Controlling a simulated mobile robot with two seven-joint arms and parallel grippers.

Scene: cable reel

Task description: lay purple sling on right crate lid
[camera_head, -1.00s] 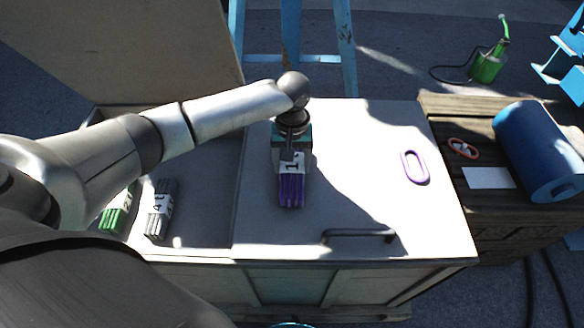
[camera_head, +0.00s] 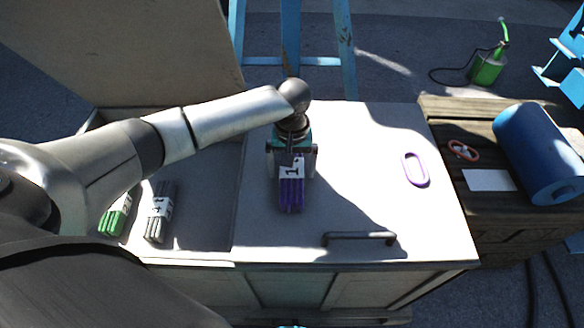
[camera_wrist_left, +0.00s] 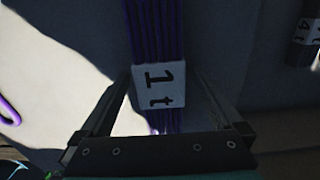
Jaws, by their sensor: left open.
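The purple sling (camera_head: 291,195) is a folded bundle with a white "1 t" label. It appears to lie on the closed right crate lid (camera_head: 350,190), left of the lid's middle, with its length running toward the handle. My left gripper (camera_head: 292,160) is over the sling's far part, open, with a finger on each side of the bundle. In the left wrist view, the sling (camera_wrist_left: 150,35) runs between the spread fingers, and its label shows between them. Its far end is partly hidden under the gripper. My right gripper is not in view.
A dark bar handle (camera_head: 358,239) and a purple ring (camera_head: 415,170) are on the lid. The open left compartment holds a green sling (camera_head: 115,215) and a grey sling (camera_head: 160,212). A blue roll (camera_head: 540,150) lies on the wooden crate at right. The lid's right half is mostly clear.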

